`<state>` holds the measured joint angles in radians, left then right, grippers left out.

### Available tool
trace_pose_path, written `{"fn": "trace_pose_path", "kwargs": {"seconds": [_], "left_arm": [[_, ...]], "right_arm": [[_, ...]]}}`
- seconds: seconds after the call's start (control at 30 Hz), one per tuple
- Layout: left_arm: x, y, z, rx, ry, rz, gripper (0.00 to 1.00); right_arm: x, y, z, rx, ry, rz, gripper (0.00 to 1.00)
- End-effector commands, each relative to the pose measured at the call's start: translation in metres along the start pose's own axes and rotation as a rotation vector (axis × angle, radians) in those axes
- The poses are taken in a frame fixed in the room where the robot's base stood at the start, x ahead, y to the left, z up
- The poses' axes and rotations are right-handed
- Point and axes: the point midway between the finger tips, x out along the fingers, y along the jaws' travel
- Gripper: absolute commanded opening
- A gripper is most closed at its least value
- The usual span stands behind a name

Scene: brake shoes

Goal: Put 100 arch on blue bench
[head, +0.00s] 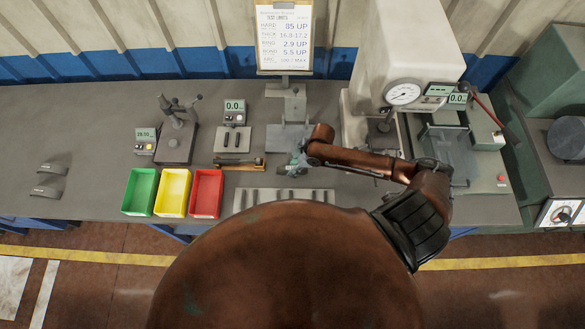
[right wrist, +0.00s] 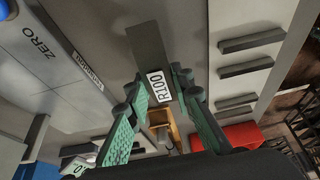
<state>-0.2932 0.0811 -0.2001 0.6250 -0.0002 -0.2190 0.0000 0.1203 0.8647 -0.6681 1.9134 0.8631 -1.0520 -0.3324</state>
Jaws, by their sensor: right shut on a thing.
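The 100 arch (right wrist: 148,50) shows in the right wrist view as a dark grey piece with a white R100 label, between the green fingers of my right gripper (right wrist: 158,88). The gripper is shut on it. In the head view my right gripper (head: 295,164) is over the middle of the bench, in front of a grey fixture; the arch is too small and covered to make out there. The bench (head: 85,120) has a grey top and blue parts below its front edge. My left gripper is not in view.
Green (head: 140,192), yellow (head: 172,192) and red (head: 206,193) bins stand at the front. A slotted pale plate (head: 243,198) lies right of them. Two curved grey shoes (head: 47,192) lie at left. A dial press (head: 404,93) stands at right. The bench's left part is mostly clear.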

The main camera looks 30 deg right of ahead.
Motion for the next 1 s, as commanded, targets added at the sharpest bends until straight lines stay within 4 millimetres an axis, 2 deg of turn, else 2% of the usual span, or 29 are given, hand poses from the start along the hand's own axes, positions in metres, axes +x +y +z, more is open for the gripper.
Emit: {"fn": "trace_pose_path", "kwargs": {"seconds": [0.2, 0.43, 0.47, 0.7, 1.0], "left_arm": [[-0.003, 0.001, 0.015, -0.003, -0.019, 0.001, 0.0], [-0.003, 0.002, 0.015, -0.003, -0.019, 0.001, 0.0], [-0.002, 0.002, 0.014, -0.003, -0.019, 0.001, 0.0], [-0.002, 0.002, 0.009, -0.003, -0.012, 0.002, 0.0], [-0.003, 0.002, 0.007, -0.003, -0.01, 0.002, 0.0]], "right_arm": [[0.01, 0.001, 0.004, -0.002, 0.001, 0.004, 0.0], [0.011, 0.001, 0.004, -0.002, 0.0, 0.004, 0.0], [0.012, 0.001, 0.005, -0.001, -0.001, 0.003, 0.22], [0.011, 0.001, 0.005, -0.001, -0.001, 0.003, 0.39], [0.01, 0.001, 0.004, -0.001, -0.001, 0.003, 0.39]]}}
